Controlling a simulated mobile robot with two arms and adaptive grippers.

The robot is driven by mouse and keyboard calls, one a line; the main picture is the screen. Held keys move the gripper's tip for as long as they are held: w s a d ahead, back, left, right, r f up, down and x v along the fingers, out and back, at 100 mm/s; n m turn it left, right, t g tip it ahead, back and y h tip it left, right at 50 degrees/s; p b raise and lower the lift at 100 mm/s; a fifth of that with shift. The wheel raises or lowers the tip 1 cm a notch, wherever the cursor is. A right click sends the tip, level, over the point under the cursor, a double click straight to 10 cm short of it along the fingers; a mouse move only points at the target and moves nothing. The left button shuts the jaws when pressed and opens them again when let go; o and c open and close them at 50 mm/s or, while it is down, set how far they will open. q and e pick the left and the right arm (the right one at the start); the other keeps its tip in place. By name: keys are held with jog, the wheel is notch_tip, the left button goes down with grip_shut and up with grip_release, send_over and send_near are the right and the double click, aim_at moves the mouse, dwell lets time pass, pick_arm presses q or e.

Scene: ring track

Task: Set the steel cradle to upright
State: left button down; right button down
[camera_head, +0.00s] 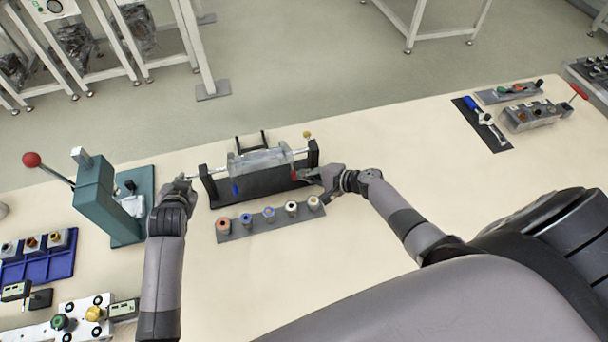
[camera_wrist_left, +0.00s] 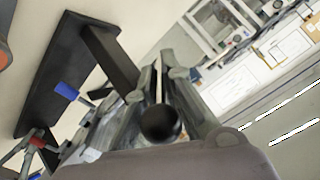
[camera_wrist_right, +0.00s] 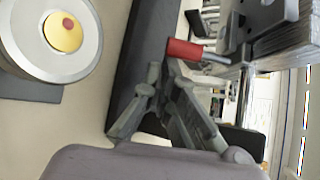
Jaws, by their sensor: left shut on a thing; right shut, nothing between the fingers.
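The steel cradle (camera_head: 262,160) is a grey trough-like block hung on a shaft between two black uprights of a black stand (camera_head: 262,187). Its tilt is hard to judge from here. Its steel side fills the top right of the right wrist view (camera_wrist_right: 285,40). My left gripper (camera_head: 183,183) is at the shaft's left end, shut on a dark round knob (camera_wrist_left: 160,122). My right gripper (camera_head: 325,177) is shut and empty by the right upright, close to a red-capped lever (camera_wrist_right: 185,51). A blue-capped lever (camera_head: 235,188) hangs at the cradle's left front.
A grey rack (camera_head: 245,233) with several coloured rollers lies in front of the stand. A teal press (camera_head: 108,205) with a red-knobbed lever stands at left, near my left arm. A blue tray (camera_head: 45,262) is further left. Tools on a dark mat (camera_head: 487,130) lie far right; the table between is clear.

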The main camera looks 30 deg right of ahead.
pick_arm(q)
jog(key=shift+w+a, duration=0.1)
pick_arm(e)
jog(key=shift+s+a+r, duration=0.3)
jog(key=shift+s+r, duration=0.1)
jog(key=shift+s, duration=0.1)
pick_arm(q)
jog(key=c, duration=1.7)
grip_release()
jog(key=shift+d, duration=0.25)
pick_arm(e)
jog(key=shift+a, duration=0.1)
pick_arm(q)
jog(key=shift+a, duration=0.2)
